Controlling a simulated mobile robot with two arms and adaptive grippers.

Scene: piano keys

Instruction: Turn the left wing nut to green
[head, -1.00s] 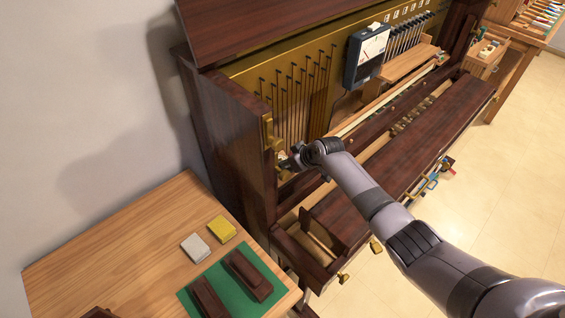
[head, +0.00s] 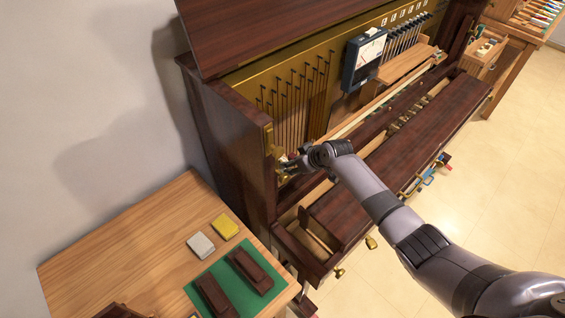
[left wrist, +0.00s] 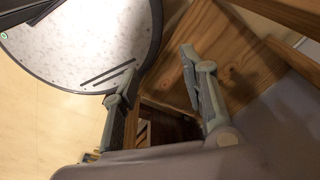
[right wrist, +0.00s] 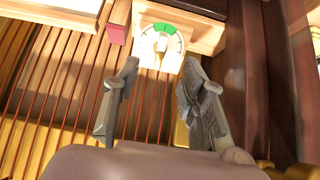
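In the head view my right gripper (head: 291,168) is at the left end of the piano's open front and hides the dial. My left gripper (left wrist: 159,60) is open and empty in the left wrist view.
A reddish block (right wrist: 117,34) is left of the dial, and a dark wooden wall (right wrist: 240,70) stands close on the right. Thin strings (right wrist: 60,100) run on the left. A wooden side table (head: 130,240) with a green mat (head: 240,290) stands left of the piano.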

